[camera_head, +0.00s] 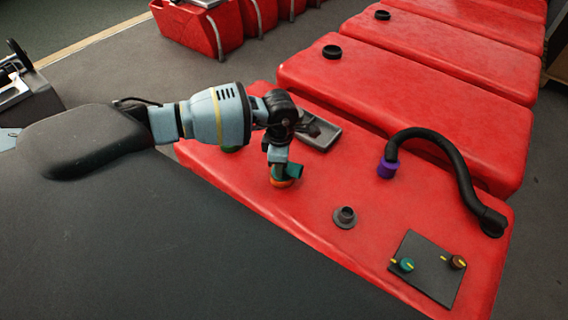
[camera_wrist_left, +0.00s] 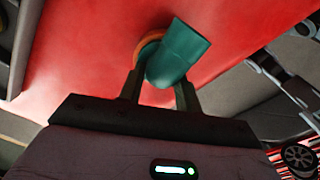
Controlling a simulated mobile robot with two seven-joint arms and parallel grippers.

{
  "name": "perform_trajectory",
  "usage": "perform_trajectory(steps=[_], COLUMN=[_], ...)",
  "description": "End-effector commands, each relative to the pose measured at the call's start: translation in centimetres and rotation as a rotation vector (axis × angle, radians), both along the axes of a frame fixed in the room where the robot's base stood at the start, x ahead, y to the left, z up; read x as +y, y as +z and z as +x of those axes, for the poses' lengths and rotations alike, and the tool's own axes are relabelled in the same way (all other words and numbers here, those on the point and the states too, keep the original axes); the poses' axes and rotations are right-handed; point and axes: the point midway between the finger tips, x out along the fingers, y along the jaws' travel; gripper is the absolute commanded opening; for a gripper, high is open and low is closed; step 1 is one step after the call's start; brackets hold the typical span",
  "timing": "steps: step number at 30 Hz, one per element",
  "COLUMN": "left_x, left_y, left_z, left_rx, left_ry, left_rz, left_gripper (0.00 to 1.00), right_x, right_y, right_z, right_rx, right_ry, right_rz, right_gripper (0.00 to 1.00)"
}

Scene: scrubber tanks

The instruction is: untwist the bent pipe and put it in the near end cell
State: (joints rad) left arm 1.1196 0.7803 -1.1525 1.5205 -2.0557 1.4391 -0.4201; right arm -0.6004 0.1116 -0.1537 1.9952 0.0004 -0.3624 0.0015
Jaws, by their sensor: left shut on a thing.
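The bent pipe (camera_head: 294,171) is a short teal elbow above an orange ring (camera_head: 281,182) on the red tank top (camera_head: 245,180). In the left wrist view the teal pipe (camera_wrist_left: 182,50) lies between my fingers, with the orange ring (camera_wrist_left: 147,47) behind it. My left gripper (camera_head: 278,168) points down and is shut on the pipe. Whether the pipe is still seated in the ring I cannot tell. A grey tray (camera_head: 323,146) lies just behind the gripper; its cells are partly hidden by my wrist. My right gripper is not in view.
A grey flanged stub (camera_head: 345,215) stands right of the gripper. A black hose (camera_head: 455,160) with a purple collar (camera_head: 387,168) arches at the right. A dark panel (camera_head: 425,275) with knobs sits in front. A green part (camera_head: 229,149) shows behind my arm.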

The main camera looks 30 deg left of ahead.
Motion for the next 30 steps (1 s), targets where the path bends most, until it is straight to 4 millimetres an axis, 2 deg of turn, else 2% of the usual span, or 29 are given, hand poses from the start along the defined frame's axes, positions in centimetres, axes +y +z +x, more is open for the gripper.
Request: perform_trajectory(steps=[1,19,30], left_x=[-1.0,-1.0,-1.0], left_y=[-0.8,-1.0,-0.8], left_z=[-0.5,-0.6,-0.6], left_rx=[0.011,0.013,0.011], left_ry=[0.006,0.074,0.172], left_rz=[-0.015,-0.015,-0.015], left_gripper=[0.00,0.00,0.00], right_x=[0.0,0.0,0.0], right_y=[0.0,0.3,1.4], right_z=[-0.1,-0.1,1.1], right_rx=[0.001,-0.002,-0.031], right_ry=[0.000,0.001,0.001], right_rz=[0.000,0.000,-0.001], right_gripper=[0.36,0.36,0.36])
